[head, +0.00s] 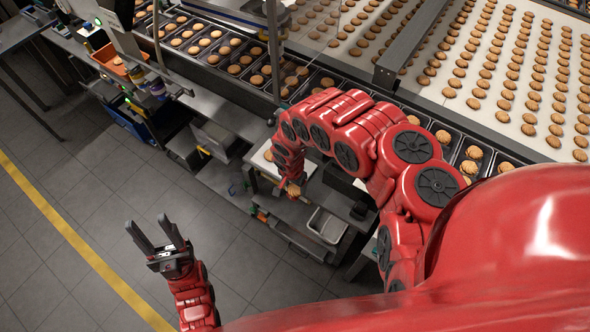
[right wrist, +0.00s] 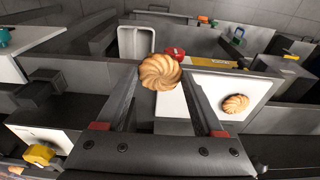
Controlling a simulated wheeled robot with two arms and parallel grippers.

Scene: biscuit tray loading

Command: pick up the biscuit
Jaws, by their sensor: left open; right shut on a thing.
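A round, swirled golden biscuit (right wrist: 160,72) is held between the fingertips of my right gripper (right wrist: 158,84) in the right wrist view. In the head view my right gripper (head: 291,183) is over the small work surface beside the conveyor, and the biscuit there is small and hard to make out. A second swirled biscuit (right wrist: 236,103) lies on a white board (right wrist: 257,88), to the right of the held one and apart from the fingers. My left gripper (head: 152,228) is open and empty above the grey tiled floor, at the lower left of the head view.
Rows of biscuits lie on the wide white conveyor (head: 437,98). Dark trays of biscuits run along its near side. A small grey bin (head: 327,225) stands to the right of my right gripper. An orange container (head: 112,58) is at the upper left. The left floor is clear.

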